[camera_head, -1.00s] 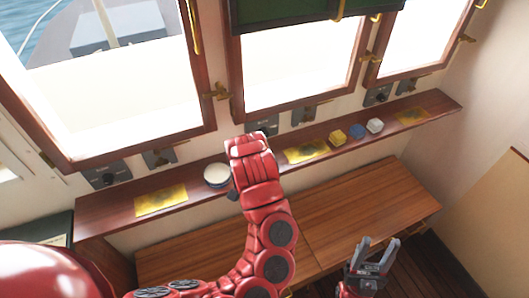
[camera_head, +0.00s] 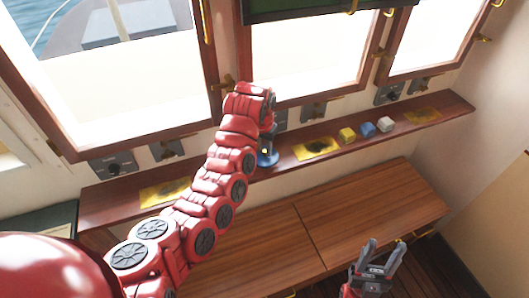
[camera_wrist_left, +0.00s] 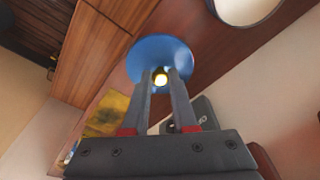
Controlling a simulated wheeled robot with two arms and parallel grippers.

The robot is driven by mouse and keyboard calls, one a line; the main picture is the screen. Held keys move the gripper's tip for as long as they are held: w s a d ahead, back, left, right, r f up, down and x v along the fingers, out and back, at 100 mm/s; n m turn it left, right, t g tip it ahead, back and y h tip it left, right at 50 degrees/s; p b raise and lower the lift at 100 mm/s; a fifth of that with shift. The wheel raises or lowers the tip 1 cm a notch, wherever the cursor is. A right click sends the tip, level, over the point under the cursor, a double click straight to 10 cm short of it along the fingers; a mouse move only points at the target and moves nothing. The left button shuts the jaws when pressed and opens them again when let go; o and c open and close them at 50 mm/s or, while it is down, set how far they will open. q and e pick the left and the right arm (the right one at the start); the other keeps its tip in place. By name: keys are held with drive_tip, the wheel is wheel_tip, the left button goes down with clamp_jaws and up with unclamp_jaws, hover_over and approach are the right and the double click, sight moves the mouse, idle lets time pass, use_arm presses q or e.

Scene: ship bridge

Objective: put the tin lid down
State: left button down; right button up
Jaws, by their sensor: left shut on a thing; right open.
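The tin lid (camera_head: 267,159) is a blue disc with a small gold knob. My left gripper (camera_head: 267,146) holds it over the wooden shelf under the windows. In the left wrist view the lid (camera_wrist_left: 150,48) shows just past the fingertips, and my left gripper (camera_wrist_left: 160,82) is shut on its knob. I cannot tell whether the lid touches the shelf. A pale round tin (camera_wrist_left: 245,8) shows at the top edge of the wrist view, apart from the lid; my arm hides it in the head view. My right gripper (camera_head: 377,262) is open and empty, low at the right.
The shelf (camera_head: 110,198) also carries yellow plates (camera_head: 316,148) and, further right, a yellow block (camera_head: 347,135), a blue block (camera_head: 367,129) and a white block (camera_head: 385,125). Grey window fittings (camera_head: 313,112) line the wall behind. A wide wooden bench (camera_head: 360,215) below is clear.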

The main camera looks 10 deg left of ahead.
sight(265, 152)
use_arm(q)
drive_tip(key=shift+w+a+p, duration=0.2)
drive_tip(key=shift+w+p, duration=0.15)
drive_tip(key=shift+w, duration=0.5)
wheel_tip(265, 152, down, 3)
drive_tip(key=p, duration=0.2)
drive_tip(key=shift+f+p, duration=0.1)
drive_tip(key=shift+p, duration=0.2)
drive_tip(key=shift+f, duration=0.35)
drive_tip(key=c, duration=0.7)
unclamp_jaws()
drive_tip(key=shift+r, duration=0.1)
